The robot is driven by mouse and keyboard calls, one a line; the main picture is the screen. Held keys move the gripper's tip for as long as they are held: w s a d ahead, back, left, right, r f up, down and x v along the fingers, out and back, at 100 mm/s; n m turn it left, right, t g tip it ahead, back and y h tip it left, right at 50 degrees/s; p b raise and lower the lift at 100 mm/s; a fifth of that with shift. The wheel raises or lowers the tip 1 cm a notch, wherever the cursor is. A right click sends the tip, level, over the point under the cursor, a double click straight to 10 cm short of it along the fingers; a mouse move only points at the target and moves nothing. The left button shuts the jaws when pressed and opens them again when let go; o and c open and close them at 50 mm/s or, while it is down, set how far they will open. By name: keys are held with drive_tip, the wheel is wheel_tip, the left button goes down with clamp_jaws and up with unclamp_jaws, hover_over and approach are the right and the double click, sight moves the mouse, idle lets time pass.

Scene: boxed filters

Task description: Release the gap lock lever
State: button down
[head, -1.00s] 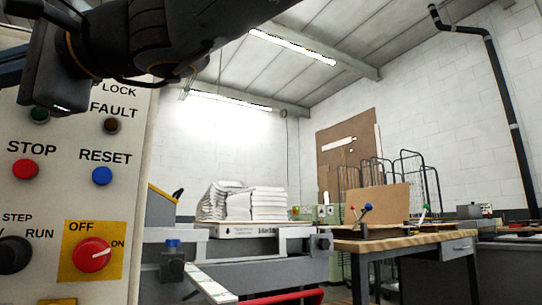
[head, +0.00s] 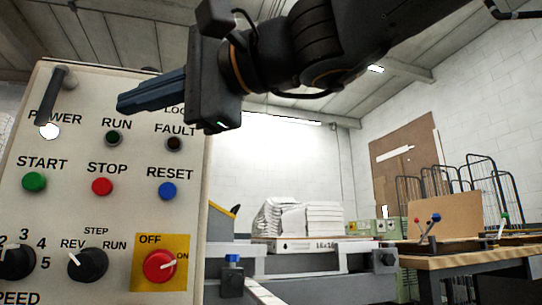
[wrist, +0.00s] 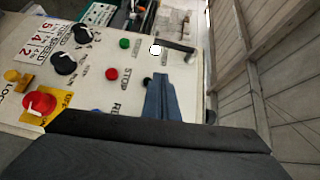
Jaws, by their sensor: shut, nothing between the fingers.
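A dark bar-like lever (head: 62,88) sticks out at the top left of the beige control panel (head: 135,225), above the POWER lamp. In the wrist view the lever (wrist: 176,46) lies beside the white lamp. My gripper (head: 122,106) is shut and empty, its blue-grey fingers pointing left in front of the panel's top, to the right of the lever and apart from it. In the wrist view the gripper tips (wrist: 162,78) are near the RUN lamp. The gripper partly hides a label ending in LOCK; only part of its lettering shows.
The panel carries a green START button (head: 34,182), a red STOP button (head: 102,187), a blue RESET button (head: 168,191), dark dials (head: 87,264) and a red OFF/ON switch (head: 159,266).

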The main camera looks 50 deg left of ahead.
drive_tip(key=shift+v, duration=1.3)
drive_tip(key=shift+f, duration=0.1)
drive_tip(key=w+d+f+t+h, duration=0.25)
drive_tip(key=w+f, duration=0.35)
drive_tip(key=f, duration=0.6)
drive_tip(key=w+d+f+m+t+h, duration=0.15)
drive_tip(key=w+d+f, duration=0.35)
drive_tip(key=f, duration=0.7)
drive_tip(key=w+d+f+t+h, duration=0.25)
drive_tip(key=w+f, duration=0.45)
drive_tip(key=f, duration=0.6)
drive_tip(key=w+d+f+n+t+h, duration=0.2)
drive_tip(key=d+f+h, duration=0.6)
drive_tip(key=d+f, duration=1.6)
drive_tip(key=d+r+m+p, duration=0.3)
drive_tip(key=d+r+p, duration=0.7)
drive_tip(key=r+p, duration=0.3)
drive_tip(key=d+r+m+h+p, duration=0.1)
drive_tip(key=d+r+m+p, duration=0.2)
drive_tip(key=d+r+p, duration=0.8)
wheel_tip(320, 180, up, 3)
drive_tip(key=p, duration=0.8)
drive_tip(key=shift+w+d+m+g, duration=0.15)
drive_tip(key=shift+d+m+g, duration=0.2)
